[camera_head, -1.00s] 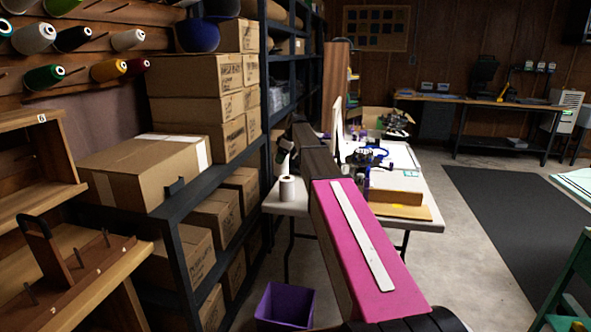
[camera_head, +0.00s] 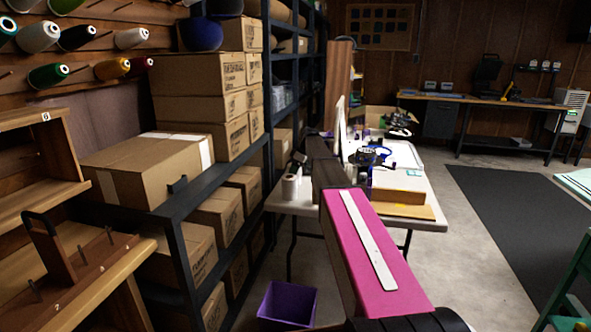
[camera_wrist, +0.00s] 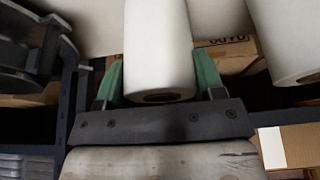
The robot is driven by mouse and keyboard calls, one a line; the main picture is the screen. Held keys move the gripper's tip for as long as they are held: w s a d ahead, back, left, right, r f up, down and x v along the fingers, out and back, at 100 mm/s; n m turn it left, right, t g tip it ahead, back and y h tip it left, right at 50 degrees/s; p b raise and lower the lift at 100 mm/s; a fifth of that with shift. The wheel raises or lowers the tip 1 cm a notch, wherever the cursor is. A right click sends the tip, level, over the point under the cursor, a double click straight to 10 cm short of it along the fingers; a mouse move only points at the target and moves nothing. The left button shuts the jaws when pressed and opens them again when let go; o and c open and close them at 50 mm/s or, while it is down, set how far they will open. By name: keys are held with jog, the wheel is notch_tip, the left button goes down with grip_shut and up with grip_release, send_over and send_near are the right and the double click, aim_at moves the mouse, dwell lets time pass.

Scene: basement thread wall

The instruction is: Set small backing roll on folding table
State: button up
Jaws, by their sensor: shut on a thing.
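In the wrist view, my gripper (camera_wrist: 160,80) has its green fingers closed on either side of a white roll (camera_wrist: 158,45). The roll's end, with a dark core hole, faces the camera. In the head view, a small white roll (camera_head: 290,187) shows at the left end of the white folding table (camera_head: 413,222), beside my arm. I cannot tell whether it is the held one. My arm hides part of the table, and my gripper's fingers cannot be made out in that view.
Another white roll (camera_wrist: 288,35) is close on the right in the wrist view. The table bears a tan block (camera_head: 398,195) and blue-and-black equipment (camera_head: 368,157). A shelf of cardboard boxes (camera_head: 147,168) stands left. A purple bin (camera_head: 287,304) is on the floor.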

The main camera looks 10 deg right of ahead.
jog(key=o, duration=1)
jog(key=shift+f, duration=0.1)
jog(key=v, duration=1.2)
jog(key=shift+s, duration=0.1)
